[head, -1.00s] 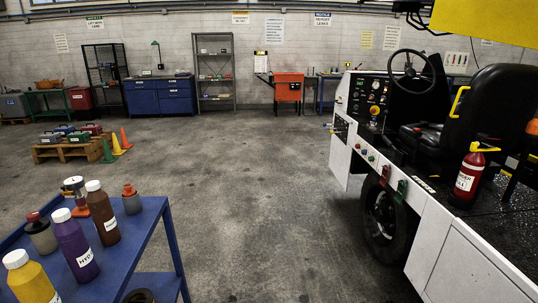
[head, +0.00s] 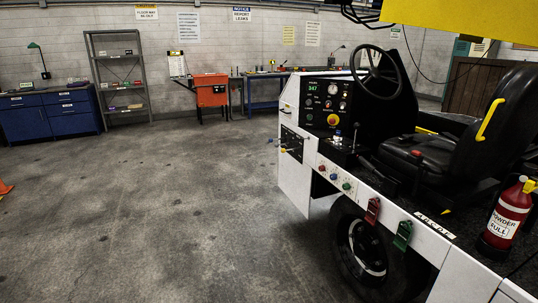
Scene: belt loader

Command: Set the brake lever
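The belt loader's white cab body (head: 296,187) stands right of the middle in the head view. A small upright lever (head: 354,138) rises from the ledge beside the black dash panel (head: 322,103). A red-topped part (head: 416,154) shows at the seat's near edge. No label that I can read tells which of these is the brake lever. My gripper is not in view.
A steering wheel (head: 379,65) and black seat (head: 487,125) fill the cab. A red extinguisher (head: 507,214) stands on the deck at the right. The front wheel (head: 363,247) is below. Open concrete floor (head: 170,215) lies to the left. An orange cone (head: 5,187) shows at the left edge.

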